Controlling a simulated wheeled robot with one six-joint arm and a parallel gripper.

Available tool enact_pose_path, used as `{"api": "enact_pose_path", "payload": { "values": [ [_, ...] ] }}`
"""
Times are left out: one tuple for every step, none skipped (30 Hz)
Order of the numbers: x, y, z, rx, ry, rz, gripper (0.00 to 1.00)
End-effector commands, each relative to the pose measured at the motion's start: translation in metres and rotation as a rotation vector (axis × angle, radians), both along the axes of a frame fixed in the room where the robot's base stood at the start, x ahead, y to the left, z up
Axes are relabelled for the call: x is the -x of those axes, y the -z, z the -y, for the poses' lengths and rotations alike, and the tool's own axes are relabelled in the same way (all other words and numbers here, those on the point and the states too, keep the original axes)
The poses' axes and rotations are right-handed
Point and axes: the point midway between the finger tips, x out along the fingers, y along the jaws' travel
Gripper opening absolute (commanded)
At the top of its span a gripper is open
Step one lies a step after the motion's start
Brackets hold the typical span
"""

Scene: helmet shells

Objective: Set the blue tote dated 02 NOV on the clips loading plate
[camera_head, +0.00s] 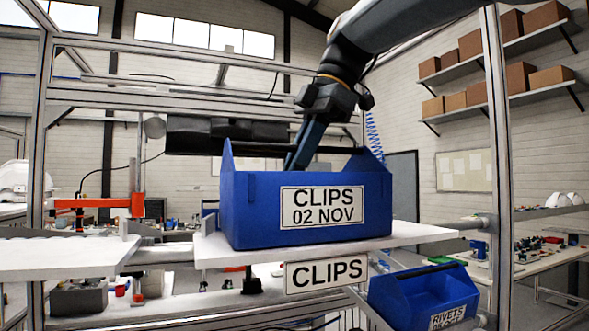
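The blue tote (245,205) carries a white label reading CLIPS 02 NOV on its front. It stands upright on the white loading plate (425,232), with its base appearing to rest on the plate. A sign reading CLIPS (326,273) hangs below the plate's front edge. My gripper (300,158) points down into the top of the tote, at the handle bar between the raised ends. The fingertips are partly hidden by the tote, so I cannot tell whether they close on the bar.
A second blue tote (405,292), labelled RIVETS, sits tilted lower right. Another white plate (60,258) lies to the left. Metal frame posts (497,160) flank the station. Shelves with brown boxes (520,78) and a bench with small parts (540,250) stand at right.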

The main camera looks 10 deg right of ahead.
Motion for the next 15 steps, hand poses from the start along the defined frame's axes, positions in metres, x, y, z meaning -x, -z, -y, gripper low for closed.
{"api": "enact_pose_path", "payload": {
  "values": [
    [0.0000, 0.0007, -0.0001, -0.001, 0.000, 0.002, 0.00],
    [0.0000, 0.0011, -0.0001, -0.001, 0.000, 0.002, 0.00],
    [0.0001, 0.0018, -0.0001, -0.001, 0.000, 0.002, 0.00],
    [0.0000, 0.0015, -0.0001, -0.001, 0.000, 0.002, 0.14],
    [0.0001, 0.0013, -0.0001, -0.001, 0.000, 0.002, 0.19],
    [0.0001, 0.0012, 0.0000, -0.001, 0.000, 0.002, 0.26],
    [0.0002, 0.0012, 0.0000, -0.001, 0.000, 0.002, 0.31],
    [0.0002, 0.0012, 0.0000, 0.000, -0.001, 0.001, 0.32],
    [0.0002, 0.0013, 0.0000, 0.000, 0.000, 0.001, 0.32],
    [0.0001, 0.0014, 0.0000, 0.000, 0.000, 0.001, 0.32],
    [0.0001, 0.0014, 0.0000, 0.000, 0.000, 0.001, 0.32],
    [0.0001, 0.0014, 0.0000, 0.000, 0.000, 0.001, 0.32],
    [0.0001, 0.0015, 0.0000, 0.000, 0.000, 0.001, 0.32],
    [0.0000, 0.0022, 0.0001, 0.000, 0.000, -0.001, 0.32],
    [-0.0001, 0.0022, 0.0002, 0.000, 0.000, -0.001, 0.32]
  ]
}}
